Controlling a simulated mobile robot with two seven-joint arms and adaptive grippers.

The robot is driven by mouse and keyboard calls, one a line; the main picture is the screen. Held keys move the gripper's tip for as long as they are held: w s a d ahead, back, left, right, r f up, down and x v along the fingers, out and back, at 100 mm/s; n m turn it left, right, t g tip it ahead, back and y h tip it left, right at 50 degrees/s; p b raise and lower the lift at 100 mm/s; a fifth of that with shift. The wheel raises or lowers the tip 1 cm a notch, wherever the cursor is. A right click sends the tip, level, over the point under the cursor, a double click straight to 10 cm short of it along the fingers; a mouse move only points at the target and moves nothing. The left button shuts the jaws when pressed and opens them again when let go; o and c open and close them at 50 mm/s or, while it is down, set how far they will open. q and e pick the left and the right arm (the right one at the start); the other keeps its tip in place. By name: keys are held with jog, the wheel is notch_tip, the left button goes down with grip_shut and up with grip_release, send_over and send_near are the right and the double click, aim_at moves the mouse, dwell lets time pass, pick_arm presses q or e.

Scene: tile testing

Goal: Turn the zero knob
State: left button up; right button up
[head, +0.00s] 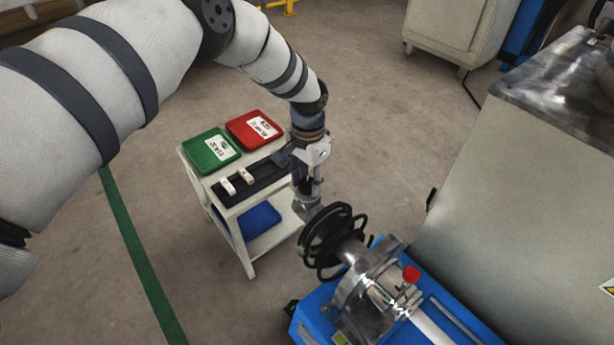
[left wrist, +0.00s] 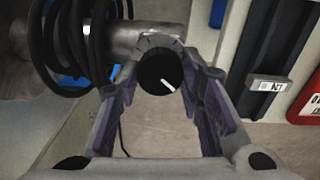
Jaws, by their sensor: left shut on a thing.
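The zero knob (left wrist: 158,73) is a round black dial with a white pointer line, seen in the left wrist view. Its pointer slants to the lower right. A grey marked collar (left wrist: 160,42) sits behind it, at the end of a metal cylinder (left wrist: 140,32). My left gripper (head: 308,198) is at the end of the metal instrument (head: 375,290), by the coiled black cable (head: 335,240). Its fingers, also in the left wrist view (left wrist: 158,82), are shut on the knob from both sides. In the head view the knob is hidden. My right gripper is out of view.
A small white cart (head: 245,262) stands left of the instrument. It carries a green tray (head: 205,160), a red tray (head: 245,120) and a black strip with small white blocks. A blue base (head: 305,325) holds the instrument. A large grey cabinet (head: 500,220) stands close on the right.

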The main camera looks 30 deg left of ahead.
aim_at(308, 183)
pick_arm(q)
jog(key=shift+n, duration=0.9)
jog(key=o, duration=1.2)
jog(key=shift+c, duration=0.2)
notch_tip(308, 183, up, 12)
